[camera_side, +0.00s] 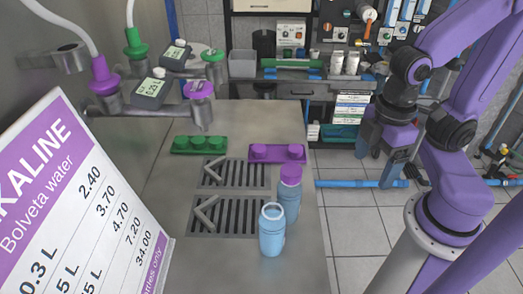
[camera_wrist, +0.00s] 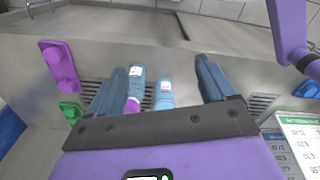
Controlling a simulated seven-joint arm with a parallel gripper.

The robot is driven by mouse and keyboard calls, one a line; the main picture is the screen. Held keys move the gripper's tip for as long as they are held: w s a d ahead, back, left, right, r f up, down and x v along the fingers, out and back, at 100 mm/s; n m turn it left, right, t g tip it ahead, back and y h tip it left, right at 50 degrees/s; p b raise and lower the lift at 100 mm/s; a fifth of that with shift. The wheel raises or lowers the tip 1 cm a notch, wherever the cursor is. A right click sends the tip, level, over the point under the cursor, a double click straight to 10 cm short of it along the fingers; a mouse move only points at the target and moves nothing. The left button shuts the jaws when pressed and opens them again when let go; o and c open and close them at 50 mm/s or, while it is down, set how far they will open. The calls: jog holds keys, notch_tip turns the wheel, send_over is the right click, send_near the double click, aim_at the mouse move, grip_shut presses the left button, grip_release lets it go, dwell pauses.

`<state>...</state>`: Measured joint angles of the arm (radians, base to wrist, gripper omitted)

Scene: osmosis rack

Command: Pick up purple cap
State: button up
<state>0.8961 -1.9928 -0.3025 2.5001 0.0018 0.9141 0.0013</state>
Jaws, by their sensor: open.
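A purple cap (camera_side: 290,174) sits on top of a blue bottle (camera_side: 288,204) standing upright on the counter. It also shows in the wrist view (camera_wrist: 132,105) at the lower end of the left bottle. A purple rack (camera_side: 278,160) behind the bottles carries round purple pieces; it is at the left in the wrist view (camera_wrist: 68,86). My gripper (camera_side: 375,168) is open and empty, off to the right of the counter and apart from the caps and bottles. In the wrist view, the bottles appear between its spread fingers (camera_wrist: 160,65).
An open blue bottle (camera_side: 271,236) stands in front of the capped one. A green rack (camera_side: 200,146) is at the left, near dark drain grates (camera_side: 232,216). Taps with purple and green handles (camera_side: 198,90) hang at the back left. A price sign (camera_side: 75,200) fills the front left.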

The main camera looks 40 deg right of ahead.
jog(key=w+a+r+m, duration=0.1)
jog(key=w+a+m, duration=0.3)
jog(key=w, duration=0.7)
jog(key=m, duration=1.1)
send_over(259, 148)
jog(key=f, duration=1.6)
jog(key=shift+w+a, duration=0.1)
jog(key=shift+a, duration=0.2)
jog(key=shift+d+f, duration=0.2)
jog(key=shift+f, duration=1.25)
jog(key=shift+d+f, duration=0.15)
jog(key=shift+f, duration=1.25)
jog(key=c, duration=1.1)
jog(key=shift+c, duration=0.2)
